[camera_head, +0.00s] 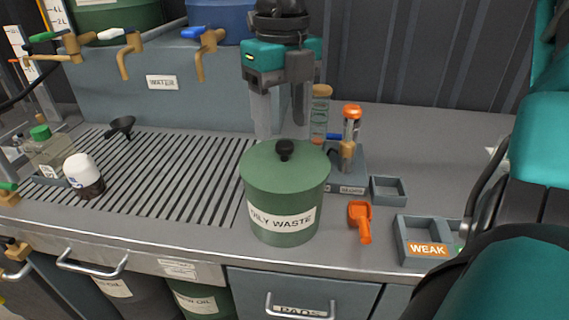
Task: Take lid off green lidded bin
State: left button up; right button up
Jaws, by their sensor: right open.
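The green bin (283,236), labelled "OILY WASTE", stands upright on the grey worktop near its front edge. Its green lid (258,168) sits on top, with a round black knob (285,148) in the middle. My right gripper (281,131) points down, with its two grey fingers spread apart and nothing between them. In the picture the fingers end just above the lid, on either side of the knob. I cannot tell the exact height gap. My left gripper is not in view.
Right of the bin are an orange scoop (361,222), a small grey tray (388,189) and a tray labelled "WEAK" (410,229). A jar (320,112) stands behind.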

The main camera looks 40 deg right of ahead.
aim_at(285, 143)
notch_tip(285, 143, down, 4)
jog(key=shift+s+d+r, duration=0.1)
jog(key=shift+d, duration=0.05)
grip_shut()
dwell(0.6)
